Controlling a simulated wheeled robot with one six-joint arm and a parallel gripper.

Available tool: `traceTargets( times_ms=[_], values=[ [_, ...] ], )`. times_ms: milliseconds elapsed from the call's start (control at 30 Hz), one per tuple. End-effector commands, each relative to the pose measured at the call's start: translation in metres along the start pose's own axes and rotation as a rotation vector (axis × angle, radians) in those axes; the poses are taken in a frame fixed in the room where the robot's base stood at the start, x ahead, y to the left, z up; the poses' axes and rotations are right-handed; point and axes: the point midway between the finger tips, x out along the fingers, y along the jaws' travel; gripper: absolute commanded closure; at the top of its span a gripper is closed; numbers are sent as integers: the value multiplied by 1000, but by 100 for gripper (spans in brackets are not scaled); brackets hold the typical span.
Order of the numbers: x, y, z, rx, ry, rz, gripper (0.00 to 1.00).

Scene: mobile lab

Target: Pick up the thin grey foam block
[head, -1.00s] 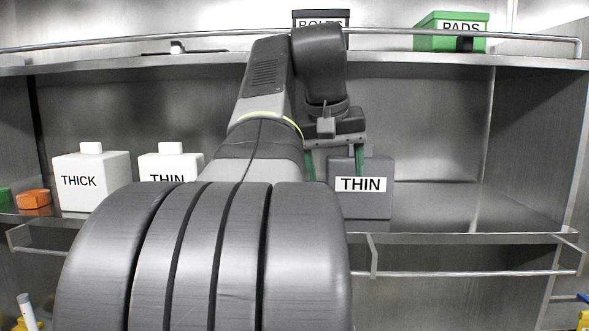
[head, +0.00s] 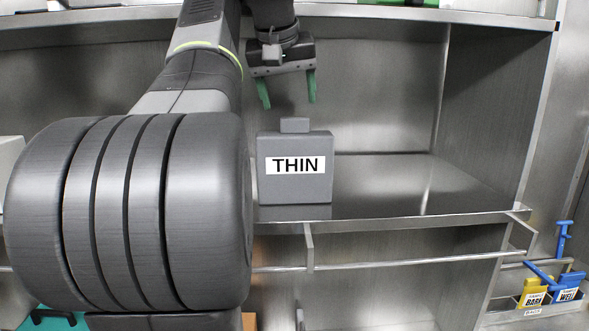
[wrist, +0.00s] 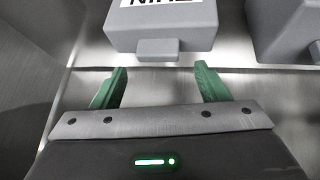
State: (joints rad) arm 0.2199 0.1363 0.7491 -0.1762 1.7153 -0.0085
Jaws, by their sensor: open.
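The thin grey foam block (head: 295,187) stands upright on the metal shelf, with a white THIN label on its front and a small grey knob on top. It also shows upside down at the top of the wrist view (wrist: 160,36), its knob pointing down toward my fingers. My gripper (head: 288,90) is open and empty, its two green fingers apart above the knob, with a visible gap and no contact. In the wrist view my gripper (wrist: 159,86) has the knob in line with the space between its fingers, beyond the tips.
Another grey block (wrist: 285,30) stands close beside the target in the wrist view. The shelf (head: 420,190) is bare to the target's right. A metal rail (head: 400,262) runs along the front below the shelf. Blue and yellow items (head: 550,290) sit at lower right.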

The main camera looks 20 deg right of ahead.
Motion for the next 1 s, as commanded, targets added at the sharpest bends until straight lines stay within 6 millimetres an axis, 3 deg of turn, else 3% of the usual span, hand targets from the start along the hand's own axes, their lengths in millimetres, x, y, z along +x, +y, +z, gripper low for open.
traceTargets(
  times_ms=[167,500,767,1000],
  values=[
    [12,0,0,0,-1,0,32],
    [56,3,-2,1,-1,1,32],
    [60,2,-2,0,0,0,32],
    [60,2,-2,0,0,0,75]
  ],
)
